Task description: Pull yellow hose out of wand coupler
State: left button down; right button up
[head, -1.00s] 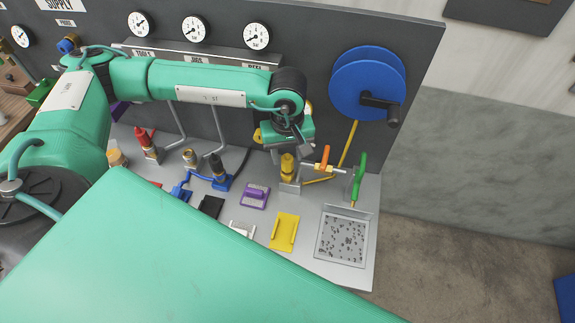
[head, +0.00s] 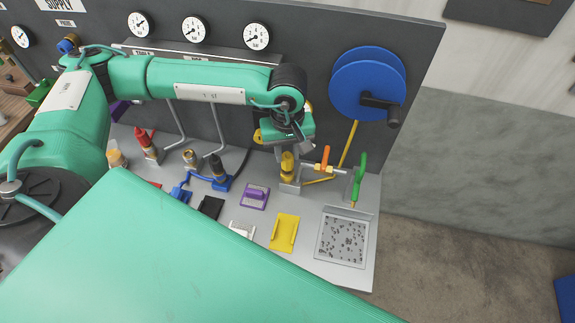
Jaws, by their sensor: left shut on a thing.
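The yellow hose (head: 349,143) hangs from the blue reel, passes behind the orange-handled valve (head: 325,160) and runs left near the bench top toward a yellow-brass fitting (head: 288,162). This fitting stands upright on a small grey block (head: 289,186). I cannot tell which part is the wand coupler. A green-handled wand (head: 360,175) stands at the right end of the valve pipe. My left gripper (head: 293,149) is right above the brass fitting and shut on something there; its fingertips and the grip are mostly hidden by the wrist. My right gripper is out of view.
The blue reel (head: 368,85) with a black crank stands right of my left wrist. A grey speckled tray (head: 342,240), a yellow plate (head: 284,232), a purple block (head: 255,196) and several fittings crowd the bench. A dark panel with gauges (head: 257,36) rises behind.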

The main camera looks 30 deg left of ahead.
pick_arm(q)
jog(key=shift+r, duration=0.2)
jog(key=shift+r+p, duration=0.65)
jog(key=shift+r, duration=1.7)
